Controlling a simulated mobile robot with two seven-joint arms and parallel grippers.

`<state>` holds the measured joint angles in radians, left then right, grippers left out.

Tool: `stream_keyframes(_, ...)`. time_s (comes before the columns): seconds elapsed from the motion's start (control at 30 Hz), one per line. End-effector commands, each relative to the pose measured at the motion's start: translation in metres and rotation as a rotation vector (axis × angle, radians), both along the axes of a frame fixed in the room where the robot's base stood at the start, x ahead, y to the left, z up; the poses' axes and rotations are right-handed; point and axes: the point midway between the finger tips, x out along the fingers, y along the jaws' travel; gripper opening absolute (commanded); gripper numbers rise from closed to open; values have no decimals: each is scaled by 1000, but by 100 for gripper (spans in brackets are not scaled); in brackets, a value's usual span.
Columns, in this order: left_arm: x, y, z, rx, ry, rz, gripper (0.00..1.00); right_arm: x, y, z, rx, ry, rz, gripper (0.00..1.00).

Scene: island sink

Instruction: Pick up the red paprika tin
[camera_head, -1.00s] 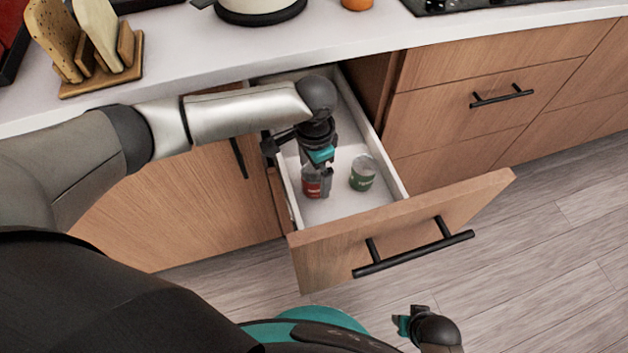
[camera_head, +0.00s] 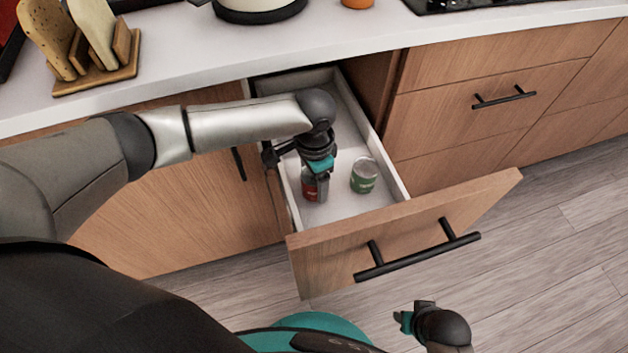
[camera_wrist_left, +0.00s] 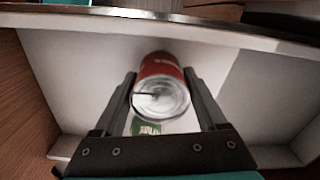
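The red paprika tin (camera_head: 309,186) stands in the open drawer, partly hidden behind my left gripper in the head view. In the left wrist view the red tin (camera_wrist_left: 160,88) is between the two fingers, its silvery end facing the camera. My left gripper (camera_head: 320,195) points down into the drawer; its fingers (camera_wrist_left: 160,78) are open on either side of the tin, very close to its sides. Contact is hard to tell. My right gripper (camera_head: 402,318) is at the bottom of the head view, away from the drawer; its fingers are too unclear to judge.
The drawer front (camera_head: 400,235) has a black handle, and the side walls (camera_head: 385,160) are close.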

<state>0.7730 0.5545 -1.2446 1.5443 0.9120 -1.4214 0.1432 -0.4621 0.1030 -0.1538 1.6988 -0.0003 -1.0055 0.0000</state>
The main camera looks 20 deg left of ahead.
Motion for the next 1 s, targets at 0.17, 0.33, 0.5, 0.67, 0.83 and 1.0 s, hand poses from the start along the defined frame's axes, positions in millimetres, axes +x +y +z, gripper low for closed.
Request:
stream_keyframes(0.17, 0, 0, 0, 0, 0, 0, 53, 0, 0, 0, 0, 0, 0, 50)
stream_keyframes(0.33, 0, 0, 0, 0, 0, 0, 34, 0, 0, 0, 0, 0, 0, 50)
stream_keyframes(0.5, 0, 0, 0, 0, 0, 0, 14, 0, 0, 0, 0, 0, 0, 50)
stream_keyframes(0.67, 0, 0, 0, 0, 0, 0, 9, 0, 0, 0, 0, -1, 0, 50)
stream_keyframes(0.83, 0, 0, 1, -1, -1, 0, 9, 0, 0, 0, 0, -1, 0, 50)
stream_keyframes(1.0, 0, 0, 6, -1, -1, 0, 9, 1, 0, 0, 2, -9, 0, 50)
